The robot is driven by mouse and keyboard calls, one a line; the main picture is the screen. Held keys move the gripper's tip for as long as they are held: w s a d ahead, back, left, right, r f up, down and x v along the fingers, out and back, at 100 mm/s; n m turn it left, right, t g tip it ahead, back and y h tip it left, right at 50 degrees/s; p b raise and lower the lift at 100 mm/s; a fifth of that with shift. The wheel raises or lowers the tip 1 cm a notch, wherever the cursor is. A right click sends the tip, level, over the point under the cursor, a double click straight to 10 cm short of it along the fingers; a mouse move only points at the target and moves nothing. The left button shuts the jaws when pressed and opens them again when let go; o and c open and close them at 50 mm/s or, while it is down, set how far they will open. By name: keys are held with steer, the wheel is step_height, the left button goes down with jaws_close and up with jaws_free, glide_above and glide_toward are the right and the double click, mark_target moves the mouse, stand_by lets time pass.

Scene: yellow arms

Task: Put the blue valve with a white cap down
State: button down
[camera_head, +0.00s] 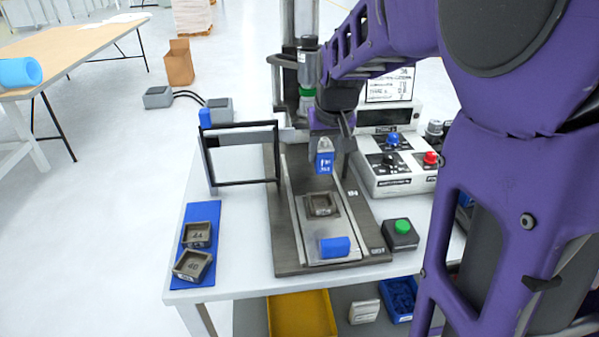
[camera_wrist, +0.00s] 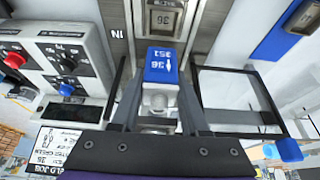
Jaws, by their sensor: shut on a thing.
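The blue valve (camera_head: 324,162) with its white cap is held in the air above the grey fixture plate on the table. In the wrist view the blue body (camera_wrist: 161,66) carries white lettering, and the white cap (camera_wrist: 157,98) points back toward my gripper. My gripper (camera_head: 325,142) is shut on the valve near its cap; its two dark fingers also show on either side in the wrist view (camera_wrist: 158,112). The fixture plate (camera_head: 310,233) lies below the valve and holds a square grey holder (camera_head: 320,212) and a blue block (camera_head: 335,247) at its front end.
A blue mat (camera_head: 186,240) with two grey holders lies at the table's left. A black frame (camera_head: 208,178) stands left of the fixture. A green button box (camera_head: 400,234) and a control box (camera_head: 395,183) with blue and red knobs stand right. Some bare white table shows at the front left.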

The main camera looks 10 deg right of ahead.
step_height(320, 180, down, 10)
steer(key=shift+r+b, duration=0.1)
steer(key=shift+b, duration=0.9)
steer(key=shift+f, duration=0.25)
steer(key=shift+c, duration=2.1)
jaws_free()
steer(key=p+v, duration=0.9)
steer(key=v, duration=0.3)
steer(key=shift+r, duration=0.25)
